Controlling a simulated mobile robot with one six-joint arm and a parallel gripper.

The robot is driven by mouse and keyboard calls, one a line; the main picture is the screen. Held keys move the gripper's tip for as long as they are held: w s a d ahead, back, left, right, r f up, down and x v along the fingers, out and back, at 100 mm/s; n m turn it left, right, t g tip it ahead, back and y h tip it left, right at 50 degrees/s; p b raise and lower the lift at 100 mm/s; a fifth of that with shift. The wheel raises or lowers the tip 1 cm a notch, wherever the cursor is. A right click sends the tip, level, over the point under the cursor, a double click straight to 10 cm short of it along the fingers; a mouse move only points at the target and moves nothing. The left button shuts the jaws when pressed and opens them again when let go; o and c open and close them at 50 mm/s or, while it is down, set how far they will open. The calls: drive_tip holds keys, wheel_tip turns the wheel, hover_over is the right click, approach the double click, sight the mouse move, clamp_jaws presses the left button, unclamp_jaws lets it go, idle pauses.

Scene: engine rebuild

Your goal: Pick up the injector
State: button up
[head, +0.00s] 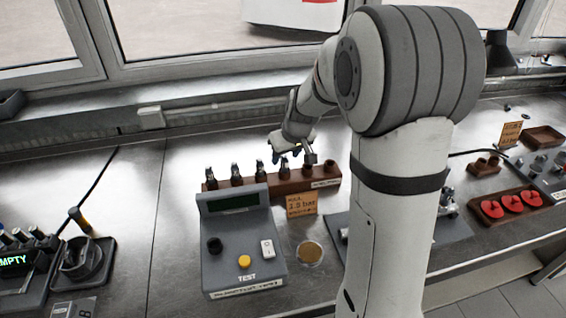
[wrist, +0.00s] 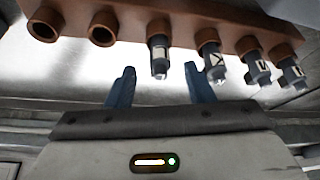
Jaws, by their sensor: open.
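Several dark injectors with pale labels stand in a brown rack (head: 295,186); the rack also shows across the top of the wrist view (wrist: 130,30). My gripper (wrist: 159,72) is open and empty, with two blue fingers. In the wrist view, the injector beside the empty sockets (wrist: 158,58) appears between the fingertips, with a gap on each side. In the head view my gripper (head: 294,152) is at the rack's back side, close to that same injector (head: 284,169). Whether the fingers are level with it in depth is unclear.
Two empty sockets (wrist: 72,27) are beside the injector between my fingers, and another injector (wrist: 211,52) is close on the other side. A grey test box (head: 240,245) and an orange sign (head: 302,204) stand in front of the rack.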

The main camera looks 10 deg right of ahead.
sight(284, 166)
drive_tip(key=shift+x, duration=1.5)
drive_tip(key=shift+s, duration=0.1)
drive_tip(key=shift+c, duration=0.2)
clamp_jaws()
